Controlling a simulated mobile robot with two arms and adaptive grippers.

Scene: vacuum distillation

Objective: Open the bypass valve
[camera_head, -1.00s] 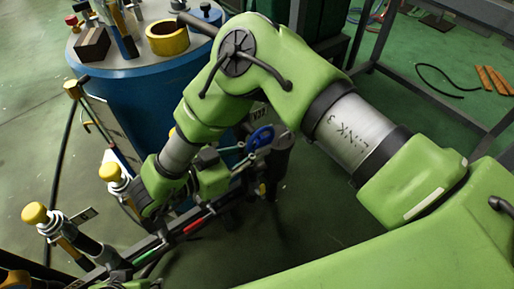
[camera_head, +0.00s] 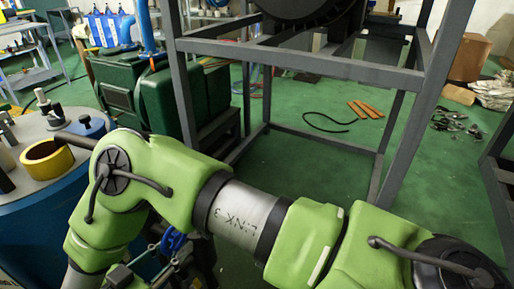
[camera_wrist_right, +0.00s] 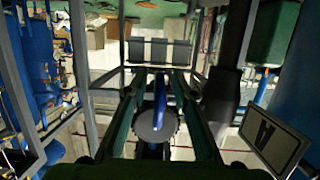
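A blue handwheel (camera_head: 172,241), which looks like the bypass valve, is at the lower left of the head view, partly hidden by my right arm. In the right wrist view, a blue valve handle (camera_wrist_right: 159,88) stands edge-on above a round grey disc (camera_wrist_right: 157,126). My right gripper (camera_wrist_right: 160,76) has its two fingers spread, one on each side of the blue handle, with gaps visible on both sides. I cannot tell how deep the handle lies between the fingers. In the head view my right arm hides most of this gripper. My left gripper is not in view.
A blue drum (camera_head: 40,222) with a yellow ring (camera_head: 58,158) on top stands at the left. A grey metal frame (camera_head: 300,62) and green machinery (camera_head: 165,100) stand behind my arm. A white sign (camera_wrist_right: 272,138) is right of the gripper. Green floor (camera_head: 290,175) is clear inside the frame.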

